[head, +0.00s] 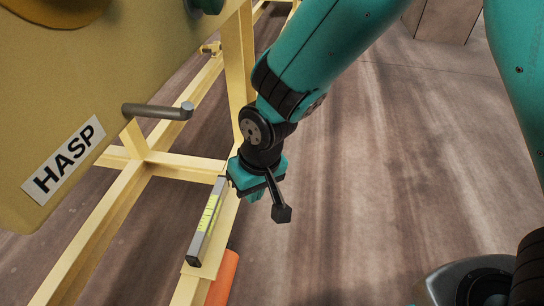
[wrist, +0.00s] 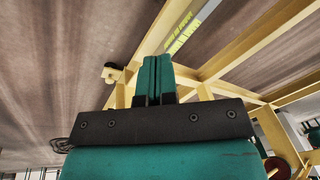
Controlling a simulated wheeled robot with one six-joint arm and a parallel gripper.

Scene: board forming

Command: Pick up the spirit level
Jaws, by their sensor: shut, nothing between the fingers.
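The spirit level (head: 206,228) is a long grey bar with yellow-green markings. It lies lengthwise on a narrow yellow beam (head: 209,269) in the head view, left of my gripper. Its far end is close to my gripper, and I cannot tell whether they touch. In the wrist view the level (wrist: 184,38) shows beyond the fingertips, up and to the right. My gripper (head: 246,190) is at the beam's right side in the head view. In the wrist view its two teal fingers (wrist: 152,62) are together with nothing between them.
A large tan machine panel with a HASP label (head: 64,160) fills the left, with a grey handle (head: 158,111) sticking out. Yellow frame beams (head: 188,167) surround the level. An orange object (head: 225,277) sits below the beam. The floor (head: 340,220) to the right is open.

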